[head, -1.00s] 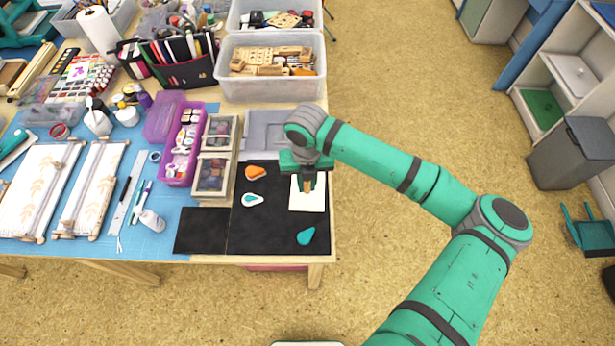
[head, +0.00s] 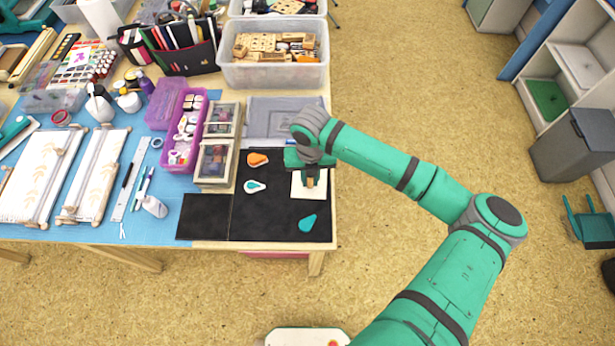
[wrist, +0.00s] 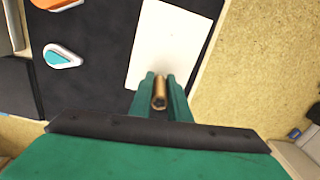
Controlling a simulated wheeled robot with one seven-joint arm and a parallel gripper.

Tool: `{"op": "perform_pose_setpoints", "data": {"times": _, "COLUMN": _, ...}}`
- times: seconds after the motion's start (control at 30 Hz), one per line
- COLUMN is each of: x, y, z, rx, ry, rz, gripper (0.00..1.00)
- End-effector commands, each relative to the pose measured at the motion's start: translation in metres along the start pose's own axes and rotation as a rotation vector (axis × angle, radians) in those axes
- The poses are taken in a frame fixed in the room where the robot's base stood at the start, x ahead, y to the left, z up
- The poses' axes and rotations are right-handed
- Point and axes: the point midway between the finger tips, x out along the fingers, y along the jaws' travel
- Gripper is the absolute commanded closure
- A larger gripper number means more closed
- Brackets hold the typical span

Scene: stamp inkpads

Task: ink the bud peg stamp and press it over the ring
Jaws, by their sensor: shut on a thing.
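My gripper (head: 309,172) is shut on a wooden peg stamp (head: 310,182), held over the white card (head: 300,193) on the black mat. In the wrist view the brown peg (wrist: 159,93) sits between the green fingers, with the card (wrist: 165,45) beyond it. I cannot tell whether the stamp touches the card. Its lower face is hidden, and no ring can be made out on the card. A white drop-shaped inkpad with a teal pad (head: 254,186) lies left of the card, also in the wrist view (wrist: 62,57). An orange inkpad (head: 258,159) lies behind it.
A teal drop-shaped piece (head: 307,223) lies on the black mat (head: 265,222) in front of the card. Wooden boxes (head: 214,163), a purple case (head: 182,135) and a clear bin of wooden blocks (head: 275,72) stand left and behind. The table's right edge is close by.

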Motion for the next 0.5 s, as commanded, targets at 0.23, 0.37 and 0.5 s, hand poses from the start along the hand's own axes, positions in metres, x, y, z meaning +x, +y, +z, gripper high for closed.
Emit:
{"op": "perform_pose_setpoints", "data": {"times": 0.23, "x": -0.0002, "y": 0.0041, "z": 0.0005, "rx": -0.008, "ry": 0.0, "rz": 0.0, "gripper": 1.0}}
{"op": "perform_pose_setpoints", "data": {"times": 0.37, "x": 0.0002, "y": 0.0049, "z": 0.0005, "rx": -0.009, "ry": 0.0, "rz": 0.0, "gripper": 1.0}}
{"op": "perform_pose_setpoints", "data": {"times": 0.5, "x": 0.0013, "y": 0.0051, "z": 0.0005, "rx": -0.009, "ry": 0.0, "rz": 0.0, "gripper": 1.0}}
